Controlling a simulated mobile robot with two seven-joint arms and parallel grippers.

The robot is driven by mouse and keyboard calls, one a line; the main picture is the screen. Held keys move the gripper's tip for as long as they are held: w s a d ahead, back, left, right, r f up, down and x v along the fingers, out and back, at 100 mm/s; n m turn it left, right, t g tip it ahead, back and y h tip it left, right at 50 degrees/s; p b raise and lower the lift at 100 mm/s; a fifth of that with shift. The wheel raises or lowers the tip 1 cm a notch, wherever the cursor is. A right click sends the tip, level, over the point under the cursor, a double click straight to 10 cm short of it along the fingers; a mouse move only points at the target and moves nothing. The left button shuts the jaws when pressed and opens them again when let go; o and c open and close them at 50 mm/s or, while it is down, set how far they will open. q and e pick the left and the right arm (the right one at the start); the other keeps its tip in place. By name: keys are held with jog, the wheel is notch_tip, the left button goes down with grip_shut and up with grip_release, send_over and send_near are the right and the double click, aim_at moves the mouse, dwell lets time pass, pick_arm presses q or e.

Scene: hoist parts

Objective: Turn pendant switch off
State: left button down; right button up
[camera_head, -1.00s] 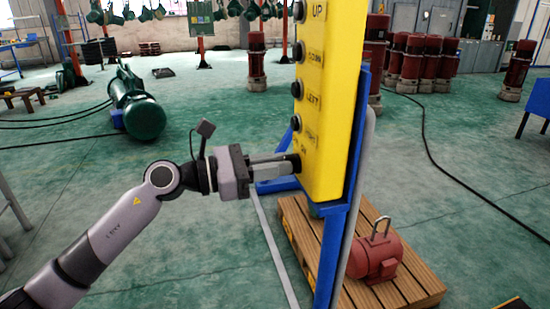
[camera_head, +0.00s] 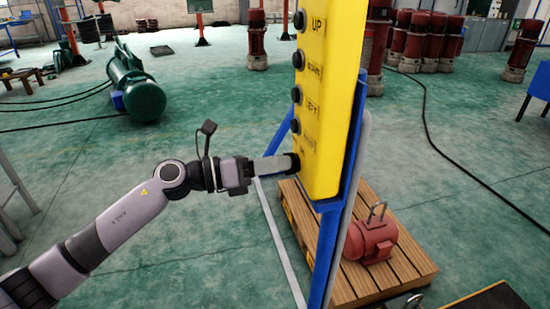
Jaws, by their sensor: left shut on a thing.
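The yellow pendant box (camera_head: 326,100) hangs upright right of centre, with a column of dark round buttons on its left side. The labels UP, DOWN and LEFT are legible; the lower ones are too blurred to read. The lowest dark knob, the switch (camera_head: 296,162), sits near the box's bottom edge. My left gripper (camera_head: 291,162) reaches it from the left and is shut on it; the fingertips partly hide the knob, so its setting cannot be told. My right gripper is not in view.
A blue stand (camera_head: 330,245) holds the pendant. Behind it a wooden pallet (camera_head: 400,265) carries a red motor (camera_head: 368,240). A green tank (camera_head: 140,95) lies at the left. Red cylinders (camera_head: 420,40) stand at the back right. A black cable (camera_head: 450,165) crosses the open green floor.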

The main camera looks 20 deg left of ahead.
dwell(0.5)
pick_arm(q)
jog(key=c, duration=1.1)
grip_release()
jog(key=shift+c, duration=0.2)
jog(key=b+v, duration=0.2)
jog(key=v, duration=0.5)
jog(key=shift+s, duration=0.1)
